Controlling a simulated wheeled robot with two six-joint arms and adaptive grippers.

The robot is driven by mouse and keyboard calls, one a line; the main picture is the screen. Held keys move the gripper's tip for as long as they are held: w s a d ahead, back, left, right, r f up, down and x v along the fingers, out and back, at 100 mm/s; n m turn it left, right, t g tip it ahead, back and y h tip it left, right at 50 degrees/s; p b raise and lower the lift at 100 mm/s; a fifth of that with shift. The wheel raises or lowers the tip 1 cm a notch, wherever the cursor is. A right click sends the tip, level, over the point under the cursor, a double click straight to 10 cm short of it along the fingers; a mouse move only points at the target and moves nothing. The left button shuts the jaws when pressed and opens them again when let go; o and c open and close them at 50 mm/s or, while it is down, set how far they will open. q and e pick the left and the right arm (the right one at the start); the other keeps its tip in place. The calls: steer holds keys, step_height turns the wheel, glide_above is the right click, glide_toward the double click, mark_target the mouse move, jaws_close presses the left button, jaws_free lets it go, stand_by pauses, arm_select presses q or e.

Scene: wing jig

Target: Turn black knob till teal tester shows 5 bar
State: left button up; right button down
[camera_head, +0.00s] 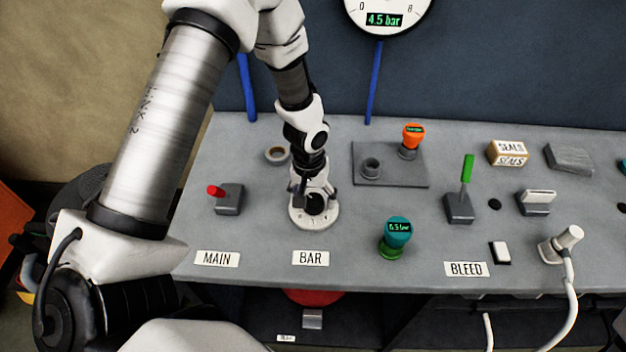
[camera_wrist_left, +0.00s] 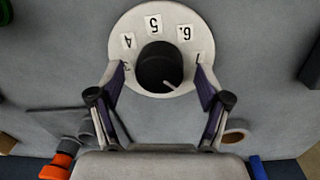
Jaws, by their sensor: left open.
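The black knob (camera_head: 316,204) stands on a round white dial above the BAR label. In the left wrist view the knob (camera_wrist_left: 157,66) has a pale pointer line aimed to the lower right. The dial (camera_wrist_left: 189,52) carries numbers, with 4, 5 and 6 readable. My left gripper (camera_wrist_left: 160,84) is open, with one finger on each side of the knob and gaps between. In the head view this gripper (camera_head: 313,191) partly hides the knob. The teal tester (camera_head: 397,228) stands upright in a green base; its small display seems to read 0.5 bar.
A wall gauge (camera_head: 386,18) reads 4.5 bar. A red-handled switch (camera_head: 228,198) is left of the dial. An orange device (camera_head: 412,137) stands in a grey plate behind. A green lever (camera_head: 465,180) and a white hose fitting (camera_head: 563,243) are to the right.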

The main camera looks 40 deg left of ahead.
mark_target(310, 200)
arm_select(q)
step_height(310, 200, up, 12)
steer(key=shift+s+a+f, duration=0.15)
steer(key=shift+a, duration=0.2)
